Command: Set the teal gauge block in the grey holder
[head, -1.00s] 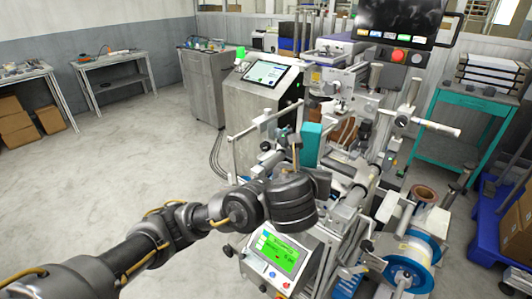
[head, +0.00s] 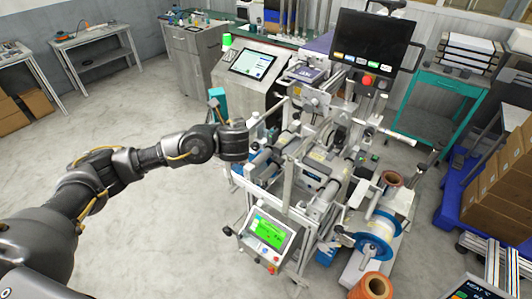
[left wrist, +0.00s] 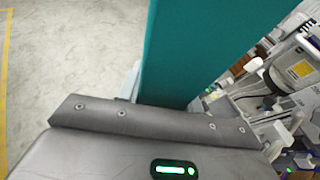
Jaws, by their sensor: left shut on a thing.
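The teal gauge block (head: 218,103) is held upright in my left gripper (head: 217,114), left of the machine's frame and in front of the tablet console. In the left wrist view the teal block (left wrist: 185,55) rises large behind the dark edge of my gripper (left wrist: 165,113). The gripper is shut on it; the fingertips are mostly hidden. I cannot pick out the grey holder for certain in either view. My right gripper is not in view.
The machine with rollers and metal frame (head: 300,160) stands just right of my left gripper. A teal table (head: 445,95) stands further right. Open floor (head: 150,240) lies to the left.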

